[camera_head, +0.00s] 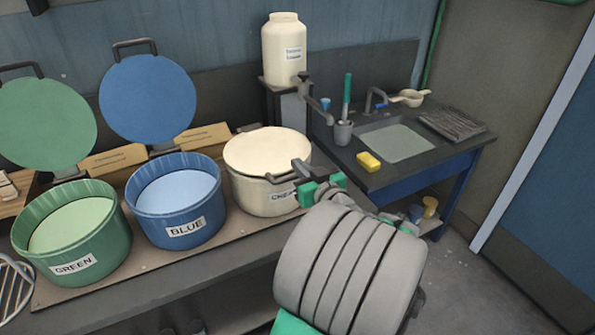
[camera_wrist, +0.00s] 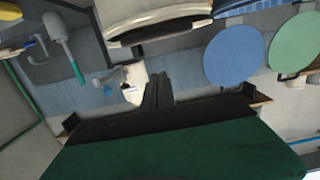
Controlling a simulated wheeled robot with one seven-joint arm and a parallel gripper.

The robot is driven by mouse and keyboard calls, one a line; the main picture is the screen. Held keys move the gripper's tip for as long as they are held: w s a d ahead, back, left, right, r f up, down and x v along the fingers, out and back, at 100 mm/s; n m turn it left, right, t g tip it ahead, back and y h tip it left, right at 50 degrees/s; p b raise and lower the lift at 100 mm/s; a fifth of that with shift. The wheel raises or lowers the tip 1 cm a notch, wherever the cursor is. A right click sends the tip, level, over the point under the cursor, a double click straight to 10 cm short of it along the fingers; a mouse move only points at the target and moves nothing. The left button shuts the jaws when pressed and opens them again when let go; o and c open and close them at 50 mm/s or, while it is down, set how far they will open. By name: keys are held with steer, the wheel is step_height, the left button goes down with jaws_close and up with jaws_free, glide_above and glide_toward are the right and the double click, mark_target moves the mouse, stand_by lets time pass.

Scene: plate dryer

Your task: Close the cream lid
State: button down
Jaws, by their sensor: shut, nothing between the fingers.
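The cream lid (camera_head: 266,150) lies over the top of the cream pot (camera_head: 255,195) in the head view, about level. I cannot tell whether it is fully seated. The pot's label is partly covered by my gripper (camera_head: 298,170), which is at the pot's right front side, close to the rim. In the wrist view, my gripper (camera_wrist: 158,88) shows its dark fingers together, with nothing between them. A cream rounded body with a dark edge (camera_wrist: 160,18) shows at the top of that view, apart from the fingertips.
The green pot (camera_head: 72,262) and blue pot (camera_head: 178,235) stand left with their green lid (camera_head: 45,125) and blue lid (camera_head: 148,98) raised. A cream jar (camera_head: 284,50) stands behind. A sink (camera_head: 395,143) and yellow sponge (camera_head: 368,162) are right. Open floor lies at lower right.

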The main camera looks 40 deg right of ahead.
steer(key=f, duration=0.2)
steer(key=w+f, duration=0.1)
steer(key=f, duration=0.1)
steer(key=shift+w+d, duration=0.1)
steer(key=shift+d, duration=0.05)
steer(key=shift+f, duration=0.1)
